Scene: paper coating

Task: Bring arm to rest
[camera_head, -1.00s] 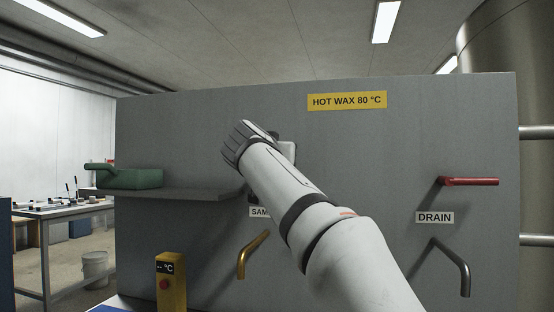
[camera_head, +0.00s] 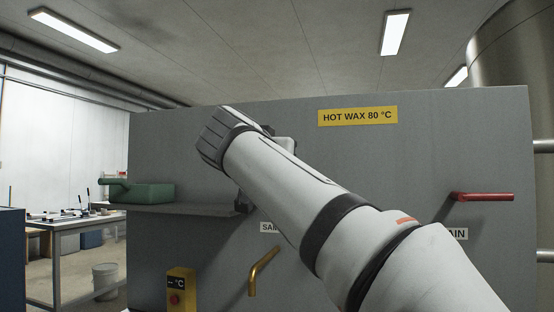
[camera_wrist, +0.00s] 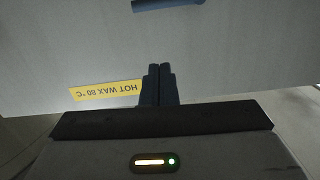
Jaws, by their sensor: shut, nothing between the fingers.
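My gripper (camera_wrist: 159,85) shows in the wrist view with its two dark fingers side by side, shut and empty. The grey panel is behind the fingers, and its yellow HOT WAX 80 °C sign (camera_wrist: 106,91) appears upside down just left of them. In the head view my white arm reaches up and left from the lower right, in front of the grey panel (camera_head: 420,150). The fingers are hidden there behind the arm's end. The same yellow sign (camera_head: 357,116) is to the right of the arm's end.
A green object (camera_head: 145,192) sits on a grey shelf (camera_head: 180,209) at left. A red handle (camera_head: 483,197) and a yellow spout (camera_head: 260,270) stick out from the panel. A table (camera_head: 70,224) is farther left.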

